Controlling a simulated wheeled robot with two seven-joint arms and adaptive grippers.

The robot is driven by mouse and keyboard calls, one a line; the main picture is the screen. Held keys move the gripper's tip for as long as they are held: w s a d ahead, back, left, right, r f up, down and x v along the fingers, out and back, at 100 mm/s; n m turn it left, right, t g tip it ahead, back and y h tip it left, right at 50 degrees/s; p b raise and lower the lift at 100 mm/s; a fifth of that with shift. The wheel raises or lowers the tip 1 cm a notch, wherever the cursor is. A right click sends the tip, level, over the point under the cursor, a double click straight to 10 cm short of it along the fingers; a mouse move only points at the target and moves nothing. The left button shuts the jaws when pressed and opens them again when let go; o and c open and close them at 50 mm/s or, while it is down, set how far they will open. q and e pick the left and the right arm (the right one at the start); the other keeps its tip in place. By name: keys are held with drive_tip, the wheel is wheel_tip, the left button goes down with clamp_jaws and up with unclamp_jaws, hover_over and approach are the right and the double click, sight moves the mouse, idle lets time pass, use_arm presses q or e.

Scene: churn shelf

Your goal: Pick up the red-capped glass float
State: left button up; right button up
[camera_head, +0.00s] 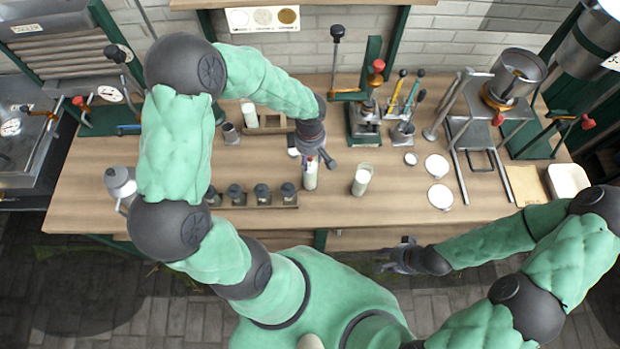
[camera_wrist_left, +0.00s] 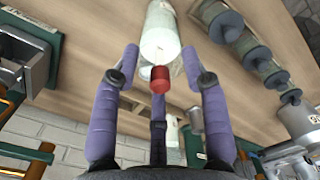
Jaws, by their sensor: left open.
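The float's red cap (camera_wrist_left: 160,79) shows between my left fingers in the left wrist view. Its glass stem is mostly hidden, and it appears to stand in a tall cylinder of whitish liquid (camera_wrist_left: 160,32). In the head view the cylinder (camera_head: 311,178) stands near the table's front edge, with the float's top (camera_head: 307,160) small beside my fingers. My left gripper (camera_head: 318,159) is open and close to the cap, its fingers (camera_wrist_left: 160,62) apart on either side. My right gripper (camera_head: 398,255) is low in front of the table, too small to read.
A rack of several dark-lidded jars (camera_head: 262,194) stands just left of the cylinder. Another milky cylinder (camera_head: 361,180) stands to the right. Round white dishes (camera_head: 440,196) and a metal stand (camera_head: 475,160) are further right. Bare table lies between the cylinders.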

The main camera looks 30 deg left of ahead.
use_arm(q)
drive_tip(key=shift+c, duration=0.3)
clamp_jaws()
drive_tip(key=shift+r, duration=0.15)
